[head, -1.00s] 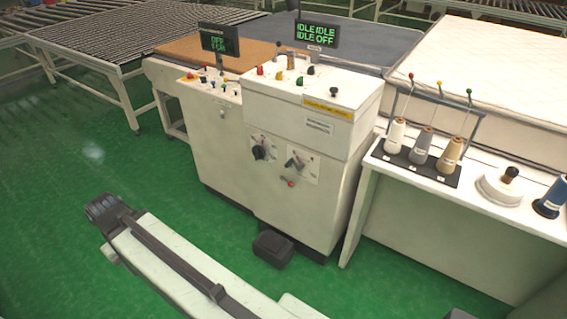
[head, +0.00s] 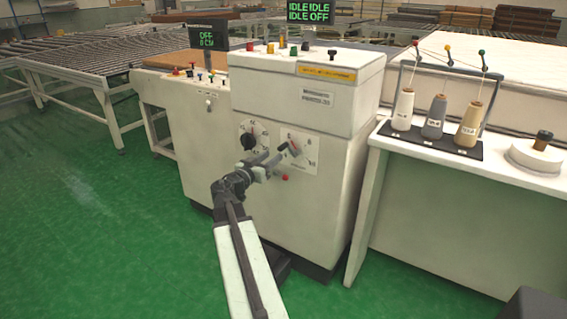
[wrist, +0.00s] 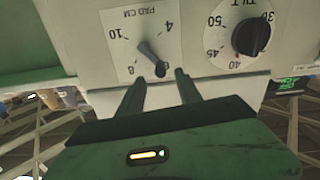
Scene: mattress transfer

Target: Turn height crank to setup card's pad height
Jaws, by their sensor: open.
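The height crank (head: 287,149) sits on a white dial plate (head: 311,157) on the machine's front. In the wrist view the plate reads PAD CM (wrist: 114,55), with 4, 8 and 10 legible. There the crank (wrist: 149,51) has its dark knob end between the 8 and the 4, covering part of the scale. My gripper (wrist: 160,78) is open, its two fingers either side of the knob end and just short of it; contact cannot be told. In the head view my gripper (head: 272,163) is just left of and below the crank. I cannot identify a setup card.
A black TILT knob (wrist: 250,37) is beside the crank plate, also in the head view (head: 248,139). A red button (head: 285,177) is below the crank. Displays read IDLE IDLE IDLE OFF (head: 309,12) and OFF with a CM value (head: 207,38). A thread table (head: 410,153) stands right.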

